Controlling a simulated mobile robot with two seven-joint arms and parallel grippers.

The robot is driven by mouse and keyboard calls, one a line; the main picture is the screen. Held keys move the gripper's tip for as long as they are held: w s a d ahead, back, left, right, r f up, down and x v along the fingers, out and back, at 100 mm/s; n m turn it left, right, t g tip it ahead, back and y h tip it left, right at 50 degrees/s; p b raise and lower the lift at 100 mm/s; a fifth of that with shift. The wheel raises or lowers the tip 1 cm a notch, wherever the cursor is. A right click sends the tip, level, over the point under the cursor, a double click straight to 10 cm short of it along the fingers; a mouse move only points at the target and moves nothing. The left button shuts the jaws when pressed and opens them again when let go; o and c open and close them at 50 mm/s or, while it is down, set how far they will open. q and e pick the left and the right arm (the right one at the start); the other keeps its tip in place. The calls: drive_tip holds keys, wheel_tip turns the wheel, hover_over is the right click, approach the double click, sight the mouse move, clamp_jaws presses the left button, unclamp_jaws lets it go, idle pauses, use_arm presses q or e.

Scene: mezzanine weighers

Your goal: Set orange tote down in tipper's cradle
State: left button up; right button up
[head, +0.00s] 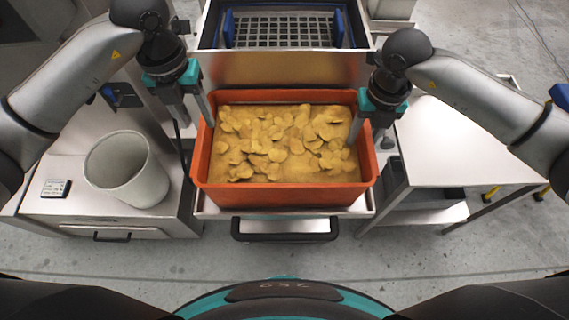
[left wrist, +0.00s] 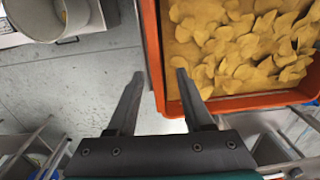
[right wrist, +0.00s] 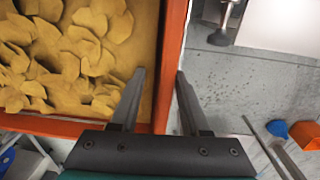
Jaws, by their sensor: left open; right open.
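The orange tote (head: 284,196), full of yellow chip-like pieces (head: 283,141), sits level on a steel cradle (head: 345,212) with a black bar along its front. My left gripper (head: 194,120) is open at the tote's left wall; in the left wrist view its fingers (left wrist: 159,73) straddle the orange rim (left wrist: 152,45). My right gripper (head: 370,133) is open at the right wall; in the right wrist view its fingers (right wrist: 160,71) lie on either side of the rim (right wrist: 172,50). The tote's underside is hidden.
Behind the tote stands a steel hopper (head: 284,68) with a dark grid (head: 285,33). A grey bin (head: 127,169) and a small display (head: 56,188) stand on the left bench (head: 60,212). A bare white table (head: 450,145) is at the right. Open floor lies in front.

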wheel_tip(320, 180, up, 5)
drive_tip(key=shift+d+f, duration=0.1)
idle(0.7)
